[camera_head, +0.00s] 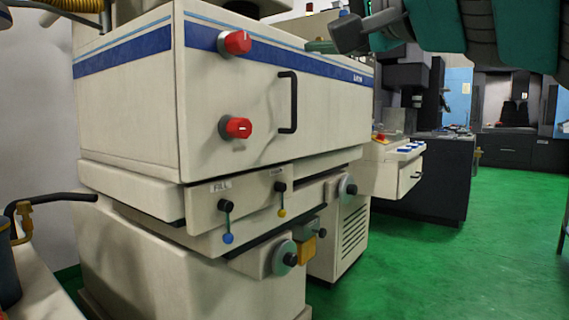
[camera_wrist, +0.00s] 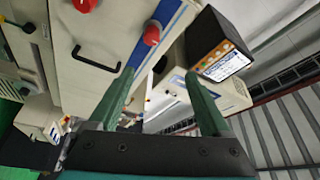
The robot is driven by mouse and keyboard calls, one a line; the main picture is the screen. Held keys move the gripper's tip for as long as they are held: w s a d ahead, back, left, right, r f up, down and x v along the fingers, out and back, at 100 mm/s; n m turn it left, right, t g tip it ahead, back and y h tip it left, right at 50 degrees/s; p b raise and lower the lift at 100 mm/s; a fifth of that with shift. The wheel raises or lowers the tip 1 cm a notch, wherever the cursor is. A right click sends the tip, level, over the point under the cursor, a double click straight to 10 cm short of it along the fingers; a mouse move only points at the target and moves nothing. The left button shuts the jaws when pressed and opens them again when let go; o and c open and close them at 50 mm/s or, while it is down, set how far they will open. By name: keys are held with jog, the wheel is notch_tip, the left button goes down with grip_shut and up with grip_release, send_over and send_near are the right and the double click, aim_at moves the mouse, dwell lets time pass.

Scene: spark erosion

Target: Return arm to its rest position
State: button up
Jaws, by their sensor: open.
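My gripper (camera_wrist: 160,92) shows in the wrist view with two green fingers spread apart and nothing between them. In the head view my arm reaches in from the upper right, and part of my gripper (camera_head: 322,46) shows near the top of the beige machine (camera_head: 130,110). The machine has a blue stripe, two red knobs (camera_head: 235,42) and a black handle (camera_head: 287,102) on its front. In the wrist view the same machine (camera_wrist: 95,60) appears tilted beyond the fingers, with a red knob (camera_wrist: 152,33) near the left finger. I cannot tell the exact gap between fingers and machine.
Below the tank are small levers with a blue ball (camera_head: 228,239) and a yellow ball. A dark machine (camera_head: 430,175) stands behind. The green floor (camera_head: 480,260) at the right is clear.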

notch_tip(320, 180, down, 38)
jog(key=n+g+h, duration=0.3)
jog(key=g+h, duration=0.2)
jog(key=g, duration=0.4)
jog(key=s+d+f+n+g+h, duration=0.1)
jog(key=s+d+f+g+h, duration=0.2)
jog(key=s+f, duration=0.8)
jog(key=s+d+f+n+g+h, duration=0.2)
jog(key=s+d+f+g, duration=0.4)
jog(key=s+f, duration=0.5)
notch_tip(320, 180, down, 4)
jog(key=shift+d+r+g+h, duration=0.1)
jog(key=shift+d+g+h, duration=0.25)
jog(key=shift+d, duration=0.75)
jog(key=shift+w, duration=0.1)
